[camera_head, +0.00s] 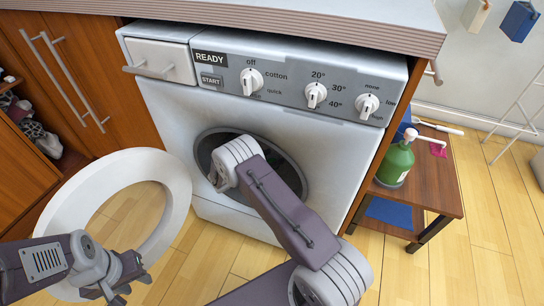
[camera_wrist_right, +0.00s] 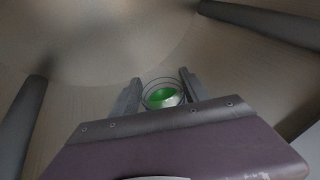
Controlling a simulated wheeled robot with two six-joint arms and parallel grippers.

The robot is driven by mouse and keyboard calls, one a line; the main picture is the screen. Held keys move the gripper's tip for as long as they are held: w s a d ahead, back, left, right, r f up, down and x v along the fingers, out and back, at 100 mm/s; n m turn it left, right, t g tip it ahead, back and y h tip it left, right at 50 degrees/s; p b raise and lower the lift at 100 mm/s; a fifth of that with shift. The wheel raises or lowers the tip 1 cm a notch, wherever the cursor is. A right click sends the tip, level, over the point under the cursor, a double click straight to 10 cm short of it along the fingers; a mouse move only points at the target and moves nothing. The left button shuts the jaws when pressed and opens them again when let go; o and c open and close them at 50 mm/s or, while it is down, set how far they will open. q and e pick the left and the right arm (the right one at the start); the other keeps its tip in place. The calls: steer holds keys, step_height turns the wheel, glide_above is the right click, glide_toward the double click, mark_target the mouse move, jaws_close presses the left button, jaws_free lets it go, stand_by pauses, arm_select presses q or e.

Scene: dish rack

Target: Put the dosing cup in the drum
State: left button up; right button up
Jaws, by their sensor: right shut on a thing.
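The dosing cup (camera_wrist_right: 163,96), clear with green inside, is between the two fingers of my right gripper (camera_wrist_right: 160,92) in the right wrist view. My right gripper is shut on it. Around them is the grey metal inside of the drum (camera_wrist_right: 90,45). In the head view my right arm reaches through the round opening of the washing machine (camera_head: 150,120), and the gripper and cup are hidden inside. My left gripper (camera_head: 128,282) is low at the left, empty, its fingers apart, near the open door (camera_head: 172,180).
Dark drum paddles (camera_wrist_right: 28,105) stand out from the drum wall on both sides. The white ring-shaped door swings out to the left of the opening. A green bottle (camera_head: 396,163) stands on a small wooden table (camera_head: 440,180) at the right. A worktop overhangs the machine.

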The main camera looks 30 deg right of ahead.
arm_select(q)
steer(key=shift+f, duration=0.55)
arm_select(e)
steer(key=shift+f, duration=0.8)
arm_select(q)
steer(key=shift+f+b, duration=0.55)
steer(key=shift+b, duration=0.2)
arm_select(e)
steer(key=shift+f, duration=0.75)
arm_select(q)
steer(key=shift+f, duration=0.15)
arm_select(e)
steer(key=shift+f, duration=0.25)
steer(key=o, duration=1.6)
